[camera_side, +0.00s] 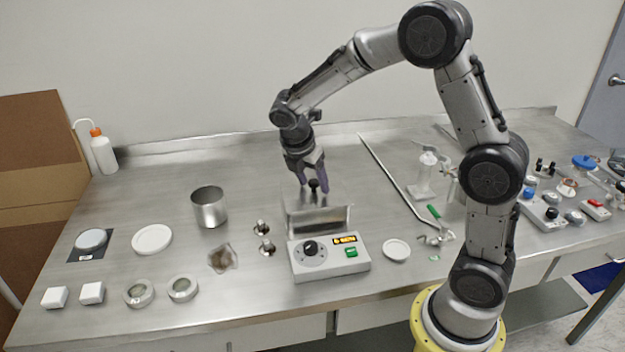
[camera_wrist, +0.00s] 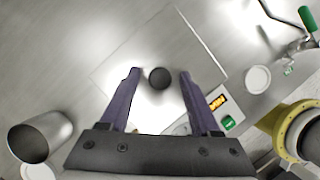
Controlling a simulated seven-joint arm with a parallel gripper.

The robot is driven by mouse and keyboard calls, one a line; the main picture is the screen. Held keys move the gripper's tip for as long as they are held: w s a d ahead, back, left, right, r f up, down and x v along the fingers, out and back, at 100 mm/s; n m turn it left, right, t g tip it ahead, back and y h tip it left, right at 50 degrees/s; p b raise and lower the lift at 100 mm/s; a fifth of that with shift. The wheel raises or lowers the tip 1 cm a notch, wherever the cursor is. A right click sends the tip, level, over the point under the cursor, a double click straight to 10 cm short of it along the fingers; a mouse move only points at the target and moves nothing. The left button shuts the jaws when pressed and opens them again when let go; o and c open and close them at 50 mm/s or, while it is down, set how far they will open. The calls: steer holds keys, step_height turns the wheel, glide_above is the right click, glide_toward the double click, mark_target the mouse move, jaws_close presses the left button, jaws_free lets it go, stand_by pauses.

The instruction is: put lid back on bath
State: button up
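The bath (camera_side: 318,224) is a steel box behind a white control unit with a black dial, an orange display and a green button. The lid's round black knob (camera_side: 315,186) shows above the bath, and in the wrist view the knob (camera_wrist: 160,78) lies between my fingers. The lid (camera_wrist: 192,62) is a pale square steel plate under the knob. I cannot tell whether it rests fully on the bath. My gripper (camera_side: 309,190) points down over the bath. In the wrist view, my gripper's (camera_wrist: 159,74) purple fingers are apart, with gaps on both sides of the knob.
A steel beaker (camera_side: 209,208) stands left of the bath, with two small metal pieces (camera_side: 265,238) between. A white dish (camera_side: 396,250) lies right of the control unit (camera_side: 330,259). A long rod (camera_side: 395,180) and a green-handled clamp (camera_side: 435,225) lie farther right.

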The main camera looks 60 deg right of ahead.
steer(key=shift+r, duration=0.55)
steer(key=v, duration=1)
steer(key=s+a+r+m+t+y, duration=0.1)
steer(key=s+a+r+m, duration=0.1)
steer(key=s+r+m, duration=0.3)
steer(key=s+a+f+m+t+y, duration=0.1)
steer(key=s+a+f+m+t, duration=0.1)
steer(key=s+m, duration=0.4)
steer(key=s+a+f+m+t+y, duration=0.2)
steer(key=s+m, duration=0.5)
steer(key=s, duration=0.4)
steer(key=shift+s+a+f+t, duration=0.3)
steer(key=shift+a+f, duration=0.1)
steer(key=shift+a, duration=0.1)
